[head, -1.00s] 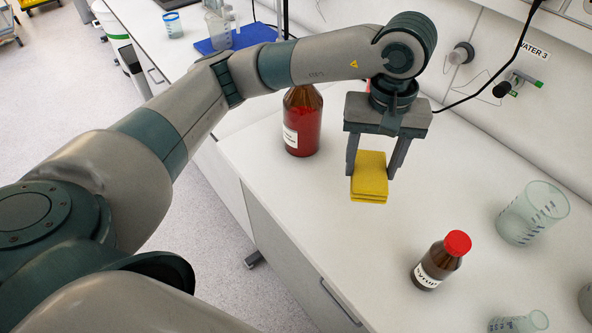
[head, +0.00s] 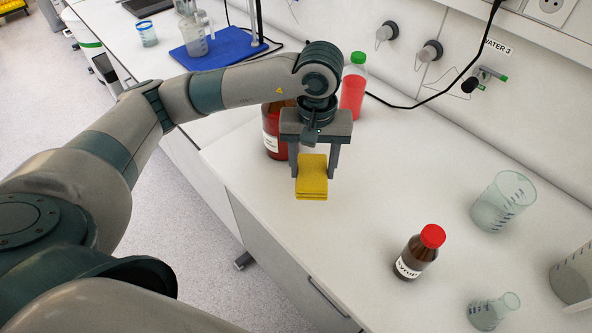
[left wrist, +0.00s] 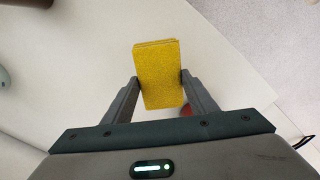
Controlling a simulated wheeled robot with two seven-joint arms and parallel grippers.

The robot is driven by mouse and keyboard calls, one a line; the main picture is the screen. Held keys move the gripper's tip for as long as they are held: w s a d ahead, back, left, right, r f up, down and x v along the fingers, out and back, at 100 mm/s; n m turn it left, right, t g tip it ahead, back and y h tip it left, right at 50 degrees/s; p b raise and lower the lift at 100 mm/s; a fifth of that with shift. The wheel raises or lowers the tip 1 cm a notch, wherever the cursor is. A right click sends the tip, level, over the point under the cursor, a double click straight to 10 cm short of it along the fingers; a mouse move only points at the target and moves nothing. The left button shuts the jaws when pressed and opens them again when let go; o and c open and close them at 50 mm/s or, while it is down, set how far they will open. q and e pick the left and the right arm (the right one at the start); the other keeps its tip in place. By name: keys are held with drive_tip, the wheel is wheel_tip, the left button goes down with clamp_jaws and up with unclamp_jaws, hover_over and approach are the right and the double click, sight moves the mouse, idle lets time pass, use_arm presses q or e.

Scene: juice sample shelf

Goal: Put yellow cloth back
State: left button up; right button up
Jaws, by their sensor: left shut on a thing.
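The yellow cloth (head: 312,178) is a folded, layered stack held between the fingers of my left gripper (head: 314,172). The gripper points down over the white bench, in front of the large brown bottle. Whether the cloth touches the bench is hard to tell. In the left wrist view the cloth (left wrist: 158,75) sits between both fingertips (left wrist: 158,88), with the pale bench top behind it. My right gripper is not in view.
A large brown bottle (head: 272,137) and a clear bottle of red liquid with a green cap (head: 353,92) stand behind the gripper. A small red-capped brown bottle (head: 417,254) and glass beakers (head: 502,203) stand to the right. The bench between is clear.

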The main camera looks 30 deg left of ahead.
use_arm(q)
drive_tip(key=a, duration=0.1)
drive_tip(key=a+f+p, duration=0.1)
drive_tip(key=a+f, duration=0.1)
drive_tip(key=shift+a, duration=0.35)
drive_tip(key=shift+a+f, duration=0.15)
drive_tip(key=shift+f, duration=0.05)
drive_tip(key=shift+f+p, duration=0.45)
drive_tip(key=shift+p, duration=0.15)
wheel_tip(320, 180, down, 2)
drive_tip(key=shift+p, duration=0.65)
drive_tip(key=shift+f, duration=0.55)
